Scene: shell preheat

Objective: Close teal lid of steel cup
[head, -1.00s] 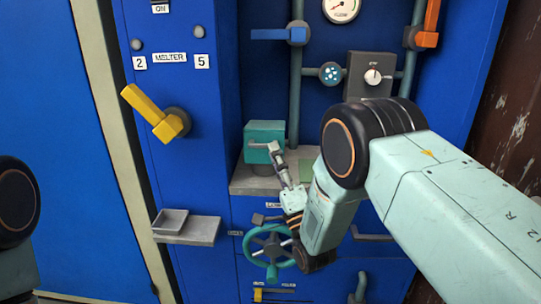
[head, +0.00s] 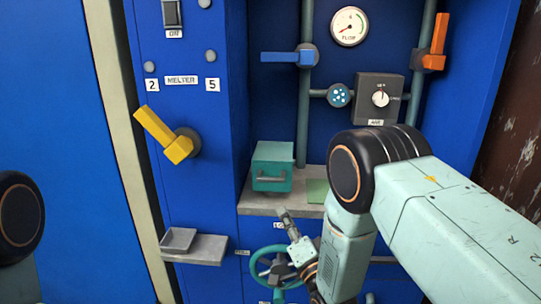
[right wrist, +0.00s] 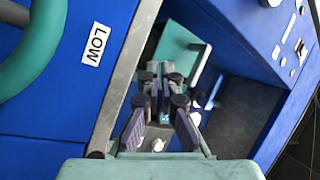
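The teal lid (head: 271,168) shows as a boxy teal cover with a grey bar handle (head: 271,180) on its front, on the grey shelf below the pipes. I cannot make out the steel cup apart from it. My right gripper (head: 283,212) is below and slightly right of the handle, apart from it, in front of the shelf edge. In the right wrist view its fingers (right wrist: 162,70) are close together with nothing visible between them. A flat teal surface (right wrist: 180,45) lies beyond them; I cannot tell whether it is the lid. My left gripper is out of view.
A green pad (head: 317,191) lies on the shelf right of the lid. A teal handwheel (head: 262,263) is below the shelf, near my right gripper. A yellow lever (head: 165,135) and a small grey tray (head: 178,239) are at left. A blue valve handle (head: 284,57) is above.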

